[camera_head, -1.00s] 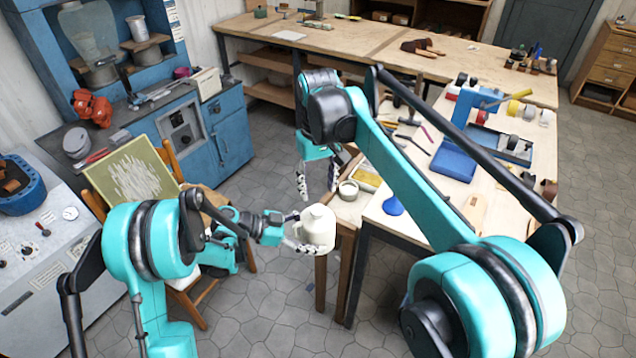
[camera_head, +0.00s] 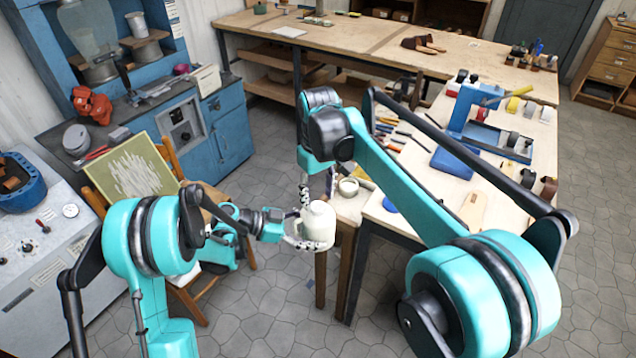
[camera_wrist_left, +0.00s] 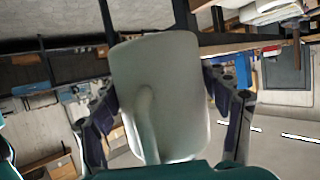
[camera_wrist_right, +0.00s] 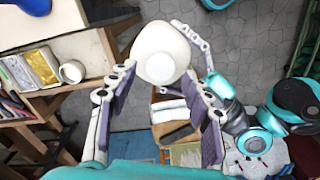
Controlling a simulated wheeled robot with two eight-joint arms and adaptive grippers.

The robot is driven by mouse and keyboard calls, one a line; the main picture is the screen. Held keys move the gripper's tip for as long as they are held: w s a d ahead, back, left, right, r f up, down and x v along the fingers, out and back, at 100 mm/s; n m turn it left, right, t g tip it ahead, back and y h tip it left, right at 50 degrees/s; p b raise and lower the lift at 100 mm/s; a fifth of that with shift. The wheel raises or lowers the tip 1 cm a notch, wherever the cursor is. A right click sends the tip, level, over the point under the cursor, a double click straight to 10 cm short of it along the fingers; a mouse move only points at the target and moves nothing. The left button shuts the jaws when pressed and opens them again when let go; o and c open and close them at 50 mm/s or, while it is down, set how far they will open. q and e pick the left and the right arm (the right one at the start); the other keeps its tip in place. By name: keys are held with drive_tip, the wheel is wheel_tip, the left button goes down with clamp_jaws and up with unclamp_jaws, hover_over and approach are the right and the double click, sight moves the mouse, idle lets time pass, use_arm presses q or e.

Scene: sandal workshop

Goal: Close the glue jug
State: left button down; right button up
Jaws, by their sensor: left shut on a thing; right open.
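The white glue jug (camera_head: 320,231) hangs in the air, roughly upright, in my left gripper (camera_head: 301,231). In the left wrist view the jug (camera_wrist_left: 178,85) fills the space between the two fingers, with its handle facing the camera. My right gripper (camera_head: 317,194) is open and points down just above the jug. In the right wrist view the jug's rounded top (camera_wrist_right: 160,56) shows beyond and between the open fingers (camera_wrist_right: 160,92). A pale oval marks the middle of the top; I cannot tell whether the lid is open or shut.
A small pale round tub (camera_head: 348,187) stands on the wooden stand behind the jug. A chair with a green-framed board (camera_head: 135,178) is on the left.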

sight(313, 225)
drive_tip(key=shift+f, duration=1.4)
drive_tip(key=shift+c, duration=0.3)
clamp_jaws()
drive_tip(key=shift+o, duration=1)
unclamp_jaws()
drive_tip(key=shift+r, duration=0.1)
